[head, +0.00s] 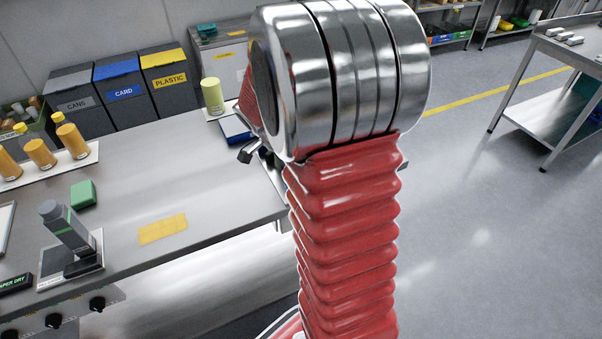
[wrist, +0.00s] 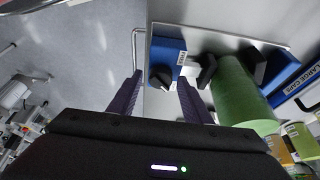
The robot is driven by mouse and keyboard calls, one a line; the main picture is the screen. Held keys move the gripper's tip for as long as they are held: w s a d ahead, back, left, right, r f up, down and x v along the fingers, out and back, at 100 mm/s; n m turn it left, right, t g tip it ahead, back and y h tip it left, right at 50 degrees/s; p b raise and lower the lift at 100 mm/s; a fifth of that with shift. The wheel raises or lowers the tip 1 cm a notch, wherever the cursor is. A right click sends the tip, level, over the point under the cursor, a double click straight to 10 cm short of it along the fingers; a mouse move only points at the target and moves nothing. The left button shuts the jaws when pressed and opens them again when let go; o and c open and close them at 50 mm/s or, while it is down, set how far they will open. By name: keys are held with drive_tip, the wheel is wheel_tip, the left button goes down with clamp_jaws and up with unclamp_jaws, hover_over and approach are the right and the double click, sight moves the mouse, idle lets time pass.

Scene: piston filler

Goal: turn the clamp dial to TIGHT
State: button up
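In the wrist view a small black knob (wrist: 161,77) sits at a blue block (wrist: 167,55) and may be the clamp dial. No TIGHT marking is readable. My gripper (wrist: 159,88) is open, its two dark fingers on either side of the knob in the picture. I cannot tell whether they touch it. A green cylinder (wrist: 243,95) lies to the right, with black pieces near its top. In the head view my arm hides most of this spot. The blue block (head: 236,130) and green cylinder (head: 212,96) show just left of my gripper (head: 249,151).
A bench (head: 150,190) runs below, with a yellow cloth (head: 162,229), a green sponge (head: 83,194), a grey bottle (head: 68,228) on a stand and orange bottles (head: 40,153). Small knobs (head: 97,304) line its front. Bins (head: 120,95) stand behind. Open floor lies right.

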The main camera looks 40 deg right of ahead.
drive_tip(key=shift+r, duration=0.15)
drive_tip(key=shift+v, duration=6.75)
drive_tip(key=s+a+n+t+y, duration=0.1)
drive_tip(key=s+a+n+t, duration=0.1)
drive_tip(key=s+a+n, duration=0.2)
drive_tip(key=s+a+r+n+t+y, duration=0.1)
drive_tip(key=s+a+n, duration=0.3)
drive_tip(key=a+n, duration=0.6)
drive_tip(key=s+a+r+n+t+y, duration=0.1)
drive_tip(key=s+a+n+t+y, duration=0.1)
drive_tip(key=s+a+n+t, duration=0.2)
drive_tip(key=shift+a+r+n, duration=0.2)
drive_tip(key=shift+a+n, duration=1.5)
drive_tip(key=shift+a, duration=0.05)
